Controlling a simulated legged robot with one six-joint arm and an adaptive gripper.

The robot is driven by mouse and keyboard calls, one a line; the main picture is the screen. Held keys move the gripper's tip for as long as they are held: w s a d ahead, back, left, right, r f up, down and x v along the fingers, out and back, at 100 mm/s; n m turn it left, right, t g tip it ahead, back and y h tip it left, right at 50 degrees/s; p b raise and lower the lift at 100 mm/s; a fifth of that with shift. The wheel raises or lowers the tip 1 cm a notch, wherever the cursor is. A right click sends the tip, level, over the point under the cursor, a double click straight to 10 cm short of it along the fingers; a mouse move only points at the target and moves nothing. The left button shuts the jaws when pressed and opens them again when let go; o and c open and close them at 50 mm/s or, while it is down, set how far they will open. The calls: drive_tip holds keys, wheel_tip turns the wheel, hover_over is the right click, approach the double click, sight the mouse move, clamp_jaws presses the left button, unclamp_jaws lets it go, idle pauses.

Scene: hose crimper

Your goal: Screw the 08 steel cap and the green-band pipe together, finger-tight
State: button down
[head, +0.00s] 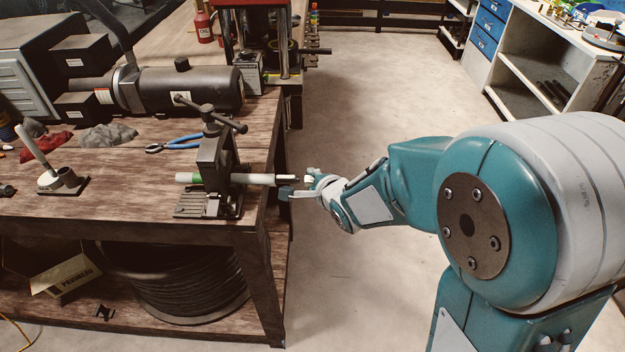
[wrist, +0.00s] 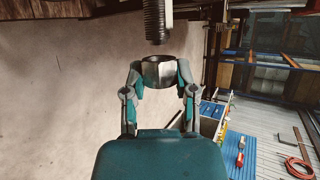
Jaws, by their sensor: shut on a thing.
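The green-band pipe (head: 250,179) is clamped level in the vise (head: 213,160), with its green band (head: 184,177) on the left and its other end sticking out past the table edge. In the wrist view its dark threaded end (wrist: 154,22) points down toward my gripper. My gripper (wrist: 160,76) is shut on the steel cap (wrist: 159,70), holding it by its sides with the open mouth facing the thread. Cap and thread are roughly in line, and a small gap seems to show between them. In the head view my gripper (head: 293,186) is at the pipe's right end, and its fingers mostly hide the cap.
A hose coil (head: 185,285) lies on the shelf below. The floor (head: 365,100) right of the bench is clear.

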drive_tip(key=shift+a, duration=0.65)
drive_tip(key=shift+c, duration=1.6)
unclamp_jaws()
drive_tip(key=v, duration=0.7)
drive_tip(key=shift+s, duration=0.15)
